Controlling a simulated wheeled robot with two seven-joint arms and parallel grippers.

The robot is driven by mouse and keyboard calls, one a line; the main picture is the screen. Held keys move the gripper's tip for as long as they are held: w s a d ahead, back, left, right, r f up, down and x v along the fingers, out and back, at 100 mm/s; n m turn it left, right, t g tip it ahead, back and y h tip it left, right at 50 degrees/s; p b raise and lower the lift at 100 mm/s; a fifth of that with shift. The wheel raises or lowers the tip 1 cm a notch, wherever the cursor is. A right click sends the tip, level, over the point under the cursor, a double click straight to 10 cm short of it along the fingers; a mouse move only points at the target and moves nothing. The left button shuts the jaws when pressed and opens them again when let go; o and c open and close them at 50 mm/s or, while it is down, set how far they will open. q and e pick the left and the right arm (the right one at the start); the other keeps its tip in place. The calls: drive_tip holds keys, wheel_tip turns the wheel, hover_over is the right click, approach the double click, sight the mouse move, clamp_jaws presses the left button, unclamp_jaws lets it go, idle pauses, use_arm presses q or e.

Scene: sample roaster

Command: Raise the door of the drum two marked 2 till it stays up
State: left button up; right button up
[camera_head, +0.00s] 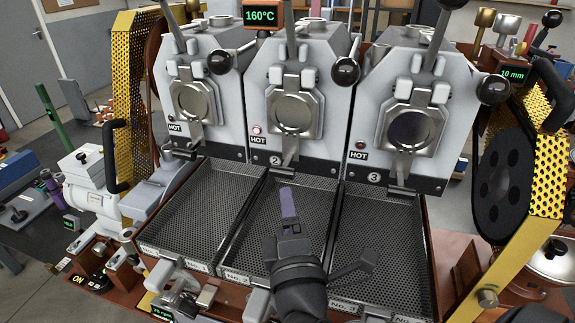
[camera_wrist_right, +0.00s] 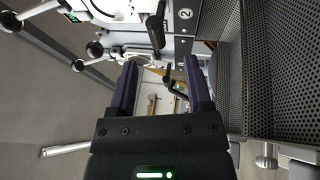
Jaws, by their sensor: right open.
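Drum two is the middle grey roaster unit (camera_head: 318,133), marked 2, with a small red light above the mark. Its door (camera_head: 294,113) is down over the drum mouth. The door's handle (camera_head: 290,152) hangs at the lower edge. My right gripper (camera_head: 288,200) is in front of and below this handle, over the middle tray, apart from the door. In the right wrist view its two purple fingers (camera_wrist_right: 160,85) are spread with nothing held between them. The mark 2 (camera_wrist_right: 185,14) shows at the top there. My left gripper is not in view.
Drum one (camera_head: 192,95) and drum three (camera_head: 412,125) stand close on either side, doors down. Ball-ended levers, such as the black ball (camera_head: 346,72), stick out above. Empty perforated trays, including the middle tray (camera_head: 262,225), lie below. A yellow guard (camera_head: 550,150) stands at right.

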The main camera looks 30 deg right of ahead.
sight(283, 177)
drive_tip(key=w+r, duration=0.1)
drive_tip(key=w+d+p, duration=0.1)
drive_tip(key=w, duration=0.1)
drive_tip(key=shift+r+p, duration=0.3)
drive_tip(key=shift+r, duration=0.1)
drive_tip(key=x, duration=0.3)
drive_tip(key=shift+w+d+f, duration=0.15)
drive_tip(key=shift+d+f, duration=0.1)
drive_tip(key=shift+f, duration=0.05)
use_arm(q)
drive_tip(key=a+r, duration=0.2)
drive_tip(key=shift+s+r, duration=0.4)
use_arm(e)
drive_tip(key=shift+w+d, duration=0.15)
drive_tip(key=shift+w, duration=0.25)
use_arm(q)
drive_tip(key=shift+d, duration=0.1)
use_arm(e)
drive_tip(key=shift+c, duration=0.5)
clamp_jaws()
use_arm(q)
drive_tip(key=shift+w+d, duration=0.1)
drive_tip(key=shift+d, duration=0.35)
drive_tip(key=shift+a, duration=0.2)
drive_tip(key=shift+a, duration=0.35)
